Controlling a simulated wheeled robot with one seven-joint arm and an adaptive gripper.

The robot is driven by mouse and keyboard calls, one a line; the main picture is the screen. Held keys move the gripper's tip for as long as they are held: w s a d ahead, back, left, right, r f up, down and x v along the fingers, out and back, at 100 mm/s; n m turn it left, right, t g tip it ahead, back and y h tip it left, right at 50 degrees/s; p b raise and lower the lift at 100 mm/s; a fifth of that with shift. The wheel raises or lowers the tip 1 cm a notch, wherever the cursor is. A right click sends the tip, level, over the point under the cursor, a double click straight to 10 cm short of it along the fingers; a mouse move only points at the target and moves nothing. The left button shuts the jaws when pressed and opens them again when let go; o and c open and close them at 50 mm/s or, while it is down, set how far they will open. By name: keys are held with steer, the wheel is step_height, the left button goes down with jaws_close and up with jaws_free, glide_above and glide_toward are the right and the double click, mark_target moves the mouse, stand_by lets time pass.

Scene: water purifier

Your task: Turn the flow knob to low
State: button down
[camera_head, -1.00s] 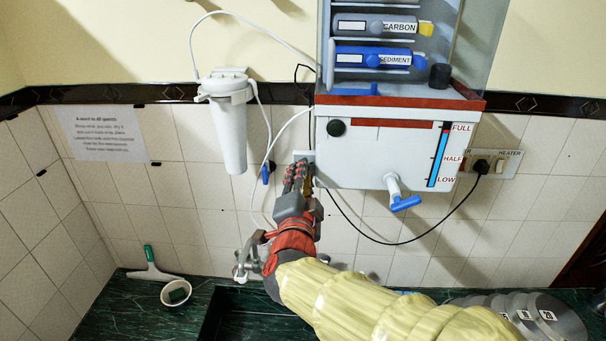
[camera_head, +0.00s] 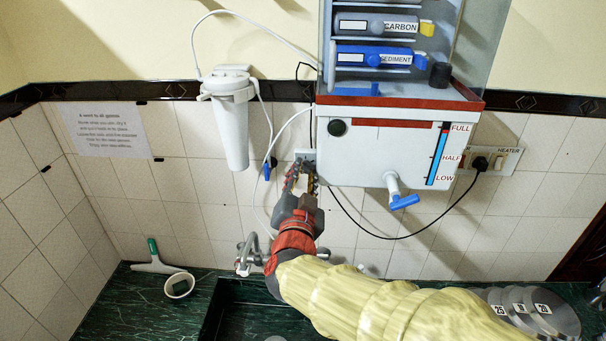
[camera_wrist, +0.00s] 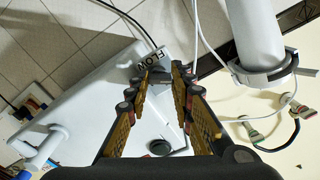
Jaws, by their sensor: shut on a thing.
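The water purifier (camera_head: 360,165) is a white tank with a red top edge, fixed on the tiled wall. In the wrist view, the black FLOW label (camera_wrist: 151,61) is on the purifier's side, beside my fingertips. The dark flow knob (camera_wrist: 158,74) sits just by the label and is partly covered by the fingers. My gripper (camera_wrist: 164,70) is shut on this knob, with its yellow pads on either side. In the head view, my gripper (camera_head: 301,166) is at the tank's left side, and the knob is hidden there. The knob's setting cannot be read.
A white filter canister (camera_head: 233,130) hangs to the left with thin hoses, near a small blue valve (camera_head: 267,171). A blue-handled tap (camera_head: 404,201) juts from the tank front. A black cable runs to the socket (camera_head: 492,160).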

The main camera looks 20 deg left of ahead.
steer(key=shift+r, duration=0.15)
steer(key=c, duration=1.5)
jaws_free()
steer(key=shift+a, duration=0.1)
steer(key=shift+c, duration=0.2)
steer(key=s+d, duration=0.1)
steer(key=s, duration=0.7)
steer(key=shift+d, duration=0.2)
